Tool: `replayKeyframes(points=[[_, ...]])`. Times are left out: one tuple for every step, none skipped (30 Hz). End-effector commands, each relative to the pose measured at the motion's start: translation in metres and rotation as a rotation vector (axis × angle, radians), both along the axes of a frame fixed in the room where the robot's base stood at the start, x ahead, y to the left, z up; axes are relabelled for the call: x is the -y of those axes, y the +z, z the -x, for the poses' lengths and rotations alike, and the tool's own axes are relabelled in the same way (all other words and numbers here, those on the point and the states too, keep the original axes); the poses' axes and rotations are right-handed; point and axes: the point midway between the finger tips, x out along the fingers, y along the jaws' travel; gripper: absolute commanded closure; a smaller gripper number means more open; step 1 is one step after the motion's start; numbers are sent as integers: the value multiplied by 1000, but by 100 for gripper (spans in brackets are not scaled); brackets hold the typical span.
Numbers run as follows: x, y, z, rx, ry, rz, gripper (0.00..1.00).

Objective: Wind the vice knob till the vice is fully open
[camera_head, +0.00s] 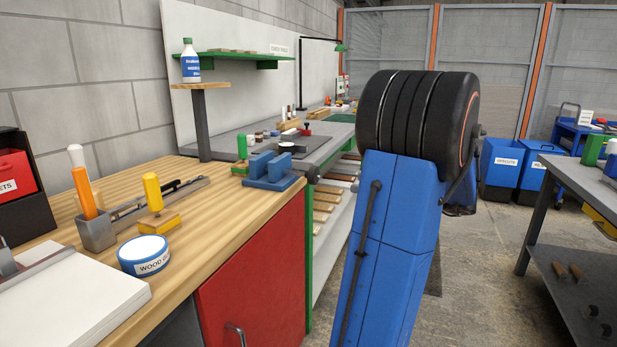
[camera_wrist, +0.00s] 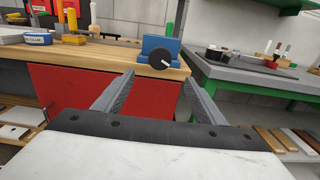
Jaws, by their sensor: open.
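The blue vice (camera_head: 268,172) sits at the right end of the wooden bench top, its jaws standing apart with a gap between them. Its dark round knob (camera_head: 312,174) faces out past the bench edge. In the wrist view the vice (camera_wrist: 152,43) is ahead, with the black knob (camera_wrist: 161,61) facing me and a pale pointer mark on it. My gripper (camera_wrist: 159,79) is open and empty. Its two fingers point at the vice, with the knob beyond the tips and roughly centred between them. My gripper is hidden in the head view.
The wooden bench (camera_head: 210,215) has a red cabinet door (camera_head: 255,275) below. A wood glue tin (camera_head: 144,254), a yellow-handled tool (camera_head: 153,190) and a tool rack (camera_head: 96,232) stand left of the vice. A grey bench (camera_wrist: 240,78) adjoins on the right. My arm blocks part of the head view.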

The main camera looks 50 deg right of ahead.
Motion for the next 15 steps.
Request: replayKeyframes(points=[[-3,0,-7,0,2,0,36],[-5,0,-11,0,2,0,36],[-8,0,-17,1,3,0,36],[-10,0,-21,0,3,1,36],[-11,0,-26,0,3,1,36],[-14,0,-32,0,4,1,36],[-16,1,-37,1,3,1,36],[-18,1,-41,1,3,1,36],[-21,0,-47,0,3,1,36],[-22,0,-51,0,3,1,36],[-24,0,-56,0,3,1,36],[-27,0,-62,0,3,1,36],[-28,0,-66,0,2,1,36],[-30,0,-70,1,3,0,36],[-33,0,-76,0,4,0,36]])
